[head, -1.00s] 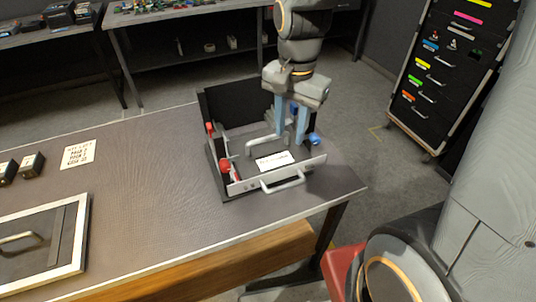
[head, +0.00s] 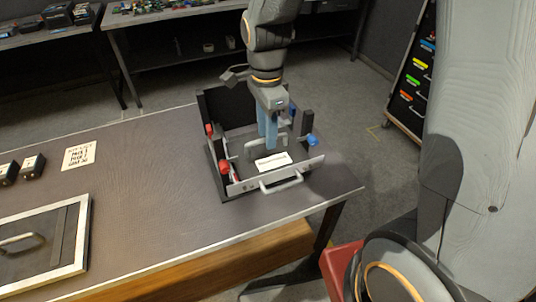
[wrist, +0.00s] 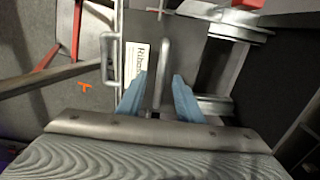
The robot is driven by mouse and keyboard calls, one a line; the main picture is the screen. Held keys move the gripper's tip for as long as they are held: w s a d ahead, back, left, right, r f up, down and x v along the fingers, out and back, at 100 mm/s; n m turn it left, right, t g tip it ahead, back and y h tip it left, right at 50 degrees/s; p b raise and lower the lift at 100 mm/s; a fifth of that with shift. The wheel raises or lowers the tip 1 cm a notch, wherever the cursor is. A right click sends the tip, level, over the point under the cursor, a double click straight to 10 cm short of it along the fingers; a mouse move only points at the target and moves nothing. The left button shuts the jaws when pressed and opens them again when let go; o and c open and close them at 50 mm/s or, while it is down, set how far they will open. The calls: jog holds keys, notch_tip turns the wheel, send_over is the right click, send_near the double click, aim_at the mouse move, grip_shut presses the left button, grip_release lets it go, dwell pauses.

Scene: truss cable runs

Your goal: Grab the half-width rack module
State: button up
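The half-width rack module (head: 291,172) is a grey box with a white label, a silver front handle and a bar handle on top. It sits in a dark open frame (head: 214,172) on the table. My gripper (head: 268,143) points down over the module, its blue fingers seen nearly edge-on in the head view. In the wrist view, the fingers of my gripper (wrist: 158,82) are apart, one on each side of the module's top bar handle (wrist: 163,65), with gaps showing. The label (wrist: 137,62) and front handle (wrist: 106,58) lie left of it. I cannot tell the fingertips' exact height against the bar.
Red knobs (head: 224,167) are on the frame's left side and a blue knob (head: 312,141) on its right. A framed panel with a handle (head: 84,237), small black blocks (head: 33,165) and a paper note (head: 80,154) lie on the table's left part. The table's middle is clear.

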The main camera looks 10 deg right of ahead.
aim_at(270, 156)
jog(key=shift+f, duration=1.35)
grip_shut()
dwell(0.4)
